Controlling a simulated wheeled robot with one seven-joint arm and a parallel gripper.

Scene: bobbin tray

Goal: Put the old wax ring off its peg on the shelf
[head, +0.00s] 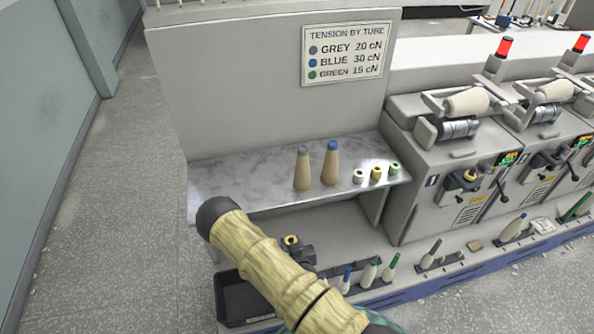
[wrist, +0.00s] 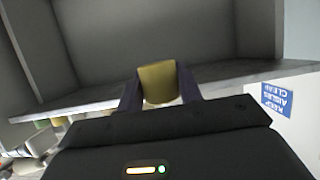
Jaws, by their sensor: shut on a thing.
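My gripper (wrist: 158,88) is shut on a yellow ring-like piece, the old wax ring (wrist: 158,72), which sits between the two fingers. In the head view my gripper (head: 296,250) is partly hidden behind my arm, with the yellow of the ring (head: 291,240) showing at its end. It appears in front of and below the front edge of the marbled shelf (head: 240,185). In the wrist view the shelf edge (wrist: 225,76) runs behind the ring, apart from it as far as I can tell. The peg it came off is not clear.
Two tan cones, grey-tipped (head: 302,172) and blue-tipped (head: 331,165), stand on the shelf. White (head: 359,176), yellow (head: 376,173) and green (head: 395,169) small pieces stand to their right. The shelf's left part is bare. A black bin (head: 240,300) and several bobbins are below.

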